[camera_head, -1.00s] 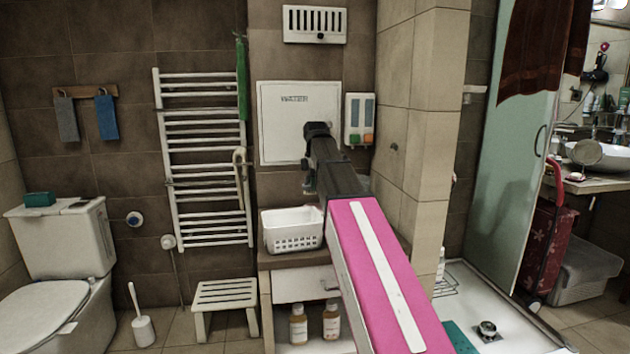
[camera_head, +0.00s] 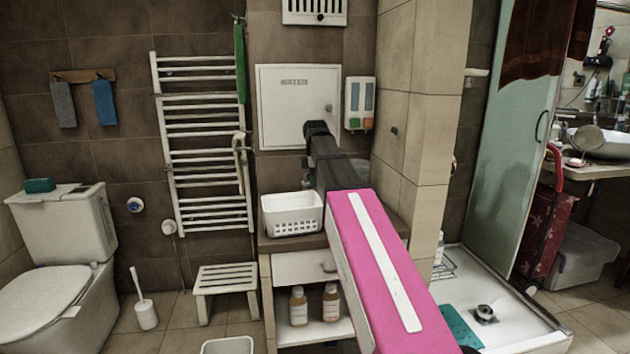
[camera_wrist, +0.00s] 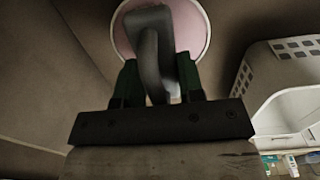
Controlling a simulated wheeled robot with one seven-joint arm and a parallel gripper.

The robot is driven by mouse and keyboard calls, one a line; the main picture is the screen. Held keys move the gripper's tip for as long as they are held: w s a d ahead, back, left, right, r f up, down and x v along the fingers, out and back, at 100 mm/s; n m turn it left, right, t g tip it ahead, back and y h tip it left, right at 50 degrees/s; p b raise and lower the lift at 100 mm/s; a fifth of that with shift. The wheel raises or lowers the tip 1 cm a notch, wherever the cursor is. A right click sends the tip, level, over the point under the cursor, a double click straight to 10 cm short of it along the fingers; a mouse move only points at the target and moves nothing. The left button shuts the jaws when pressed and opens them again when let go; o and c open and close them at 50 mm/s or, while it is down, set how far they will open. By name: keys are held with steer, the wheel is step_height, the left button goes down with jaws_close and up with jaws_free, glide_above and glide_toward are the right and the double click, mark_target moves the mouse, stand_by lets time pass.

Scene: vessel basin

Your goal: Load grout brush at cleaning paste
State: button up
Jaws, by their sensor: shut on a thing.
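In the wrist view my gripper (camera_wrist: 157,64) has dark green fingers shut on a grey, bent piece (camera_wrist: 150,18), which seems to be the grout brush's handle. Its bristles cannot be made out. Behind and beyond it lies a round pale pink surface with a white rim (camera_wrist: 198,25), which may be the cleaning paste in its dish. The grey piece covers its middle, so I cannot tell whether they touch.
A white perforated basket stands left of my arm on the counter (camera_head: 291,214) and right of my gripper in the wrist view (camera_wrist: 285,75). A wall cabinet (camera_head: 285,105) and dispenser (camera_head: 359,103) are behind. Two bottles (camera_head: 315,305) stand on the shelf below.

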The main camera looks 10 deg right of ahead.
steer(key=shift+f, duration=0.55)
stand_by(1.6)
steer(key=shift+r, duration=3.55)
